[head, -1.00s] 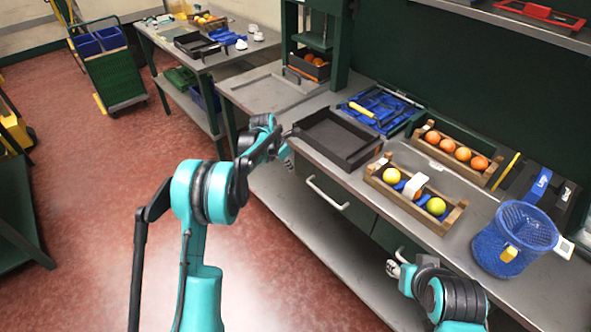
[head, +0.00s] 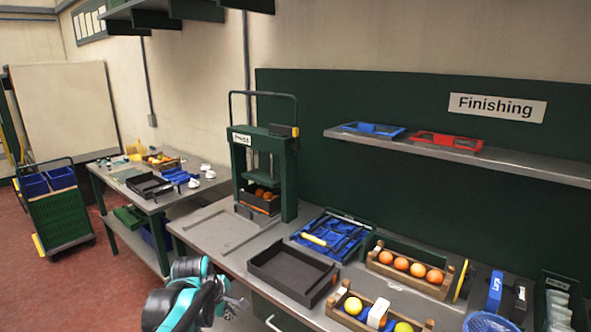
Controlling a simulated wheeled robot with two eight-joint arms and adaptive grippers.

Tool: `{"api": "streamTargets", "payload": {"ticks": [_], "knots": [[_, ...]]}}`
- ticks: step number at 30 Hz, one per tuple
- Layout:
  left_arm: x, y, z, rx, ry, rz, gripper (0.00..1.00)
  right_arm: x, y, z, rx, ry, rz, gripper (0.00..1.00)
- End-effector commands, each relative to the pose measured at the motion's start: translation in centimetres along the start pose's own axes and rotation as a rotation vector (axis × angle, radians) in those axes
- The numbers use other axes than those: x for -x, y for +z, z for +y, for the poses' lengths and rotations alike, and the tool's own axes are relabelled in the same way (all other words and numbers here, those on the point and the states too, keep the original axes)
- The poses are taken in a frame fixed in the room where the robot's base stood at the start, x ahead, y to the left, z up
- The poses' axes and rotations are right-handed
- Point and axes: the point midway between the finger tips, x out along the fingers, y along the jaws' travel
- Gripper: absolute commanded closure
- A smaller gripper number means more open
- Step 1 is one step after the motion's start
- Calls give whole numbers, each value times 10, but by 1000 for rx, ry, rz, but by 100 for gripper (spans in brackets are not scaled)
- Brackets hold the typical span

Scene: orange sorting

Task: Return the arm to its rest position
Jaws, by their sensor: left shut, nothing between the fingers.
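My left gripper (head: 238,306), at the end of my teal and black left arm, is low at the bottom of the head view, in front of the bench's front edge and left of the black tray. It is small and partly hidden by the arm; it looks shut and empty. It stands apart from the tray. My right arm and gripper are out of view.
The bench holds an empty black tray (head: 279,266), a blue tool tray (head: 330,240), a wooden crate of oranges (head: 440,292), a crate of mixed fruit (head: 340,314) and a press (head: 240,165). A blue basket (head: 487,323) is cut off below. Red floor (head: 70,295) is clear at left.

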Motion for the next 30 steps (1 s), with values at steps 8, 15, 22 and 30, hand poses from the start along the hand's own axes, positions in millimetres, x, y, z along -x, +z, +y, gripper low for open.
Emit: {"api": "streamTargets", "payload": {"ticks": [8,15,22,30], "knots": [[66,21,-101,-666,51,92,100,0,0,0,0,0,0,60],[79,29,-185,-1186,53,186,100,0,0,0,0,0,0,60],[75,31,-220,-1428,41,235,100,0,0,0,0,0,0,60],[75,31,-222,-1451,40,239,100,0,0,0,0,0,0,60]]}}
